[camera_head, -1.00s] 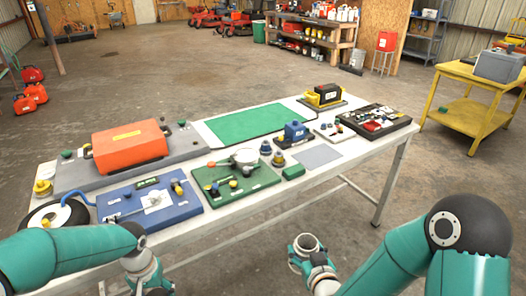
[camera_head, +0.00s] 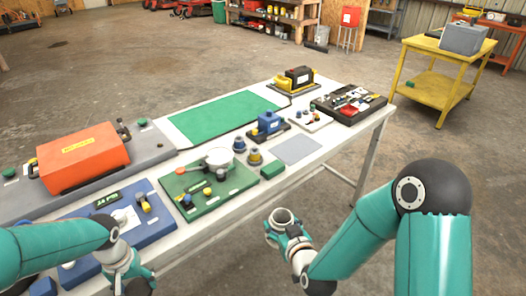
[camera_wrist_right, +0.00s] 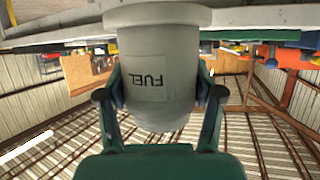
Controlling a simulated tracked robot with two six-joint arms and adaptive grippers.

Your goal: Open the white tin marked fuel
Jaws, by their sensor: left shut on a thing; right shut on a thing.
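The white tin (camera_head: 283,217) is held up off the table, in front of its near edge. In the right wrist view the tin (camera_wrist_right: 158,75) shows a label reading FUEL, upside down in that picture. My right gripper (camera_head: 290,243) is shut around the tin's sides; its fingers also show in the right wrist view (camera_wrist_right: 160,98). In the head view the tin's top shows a pale ring with a darker middle. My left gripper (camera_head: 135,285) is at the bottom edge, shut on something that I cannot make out.
The white table (camera_head: 235,215) carries an orange case (camera_head: 82,157), a green board (camera_head: 208,182), a blue board (camera_head: 150,225), a green mat (camera_head: 225,118) and a black tray (camera_head: 348,104). A yellow cart (camera_head: 435,75) stands at the right.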

